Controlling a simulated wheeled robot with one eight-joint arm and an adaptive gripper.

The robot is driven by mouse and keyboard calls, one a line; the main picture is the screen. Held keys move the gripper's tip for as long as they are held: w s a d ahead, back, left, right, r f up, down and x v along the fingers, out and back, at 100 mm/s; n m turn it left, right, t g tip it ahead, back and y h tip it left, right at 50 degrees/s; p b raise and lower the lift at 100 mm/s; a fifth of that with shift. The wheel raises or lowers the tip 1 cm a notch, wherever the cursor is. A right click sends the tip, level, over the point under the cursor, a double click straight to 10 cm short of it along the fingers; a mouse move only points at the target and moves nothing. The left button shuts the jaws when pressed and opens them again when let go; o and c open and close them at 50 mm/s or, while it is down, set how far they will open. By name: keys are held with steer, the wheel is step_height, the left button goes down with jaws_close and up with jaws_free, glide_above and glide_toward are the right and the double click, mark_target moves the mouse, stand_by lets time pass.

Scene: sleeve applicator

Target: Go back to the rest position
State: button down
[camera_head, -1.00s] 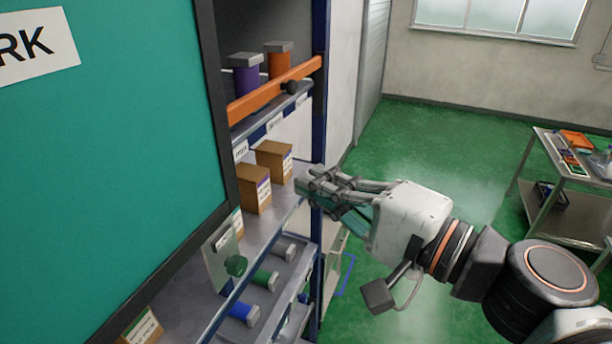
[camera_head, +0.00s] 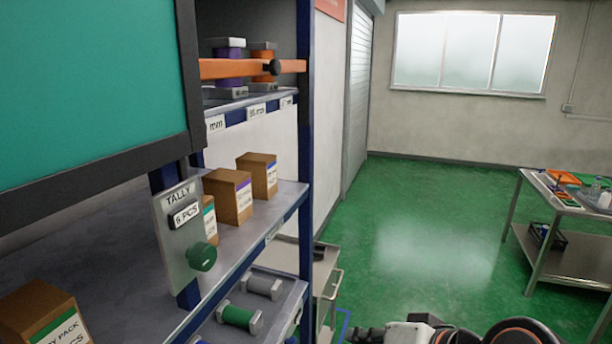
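My gripper (camera_head: 366,334) shows only in part at the bottom edge, right of the shelf rack (camera_head: 305,150). It is low and folded near my arm (camera_head: 420,332), clear of the shelves. Its fingers are small and cut off by the frame, so I cannot tell whether they are open or shut, or whether they hold anything.
The rack holds brown boxes (camera_head: 228,196), spools behind an orange bar (camera_head: 235,68) and a green spool (camera_head: 238,318) below. A tally plate (camera_head: 185,235) with a green knob hangs in front. A metal table (camera_head: 560,205) stands right. Green floor (camera_head: 430,235) between is clear.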

steer(key=d+f+n+h+b, duration=0.1)
steer(key=d+f+h+b, duration=0.2)
steer(key=d+f+b, duration=0.3)
steer(key=d+f+n+h+b, duration=0.1)
steer(key=d+f+h+b, duration=0.2)
steer(key=f, duration=0.9)
steer(key=d+b, duration=0.3)
steer(key=shift+n+g, duration=0.3)
steer(key=shift+g, duration=0.1)
steer(key=shift+f, duration=0.1)
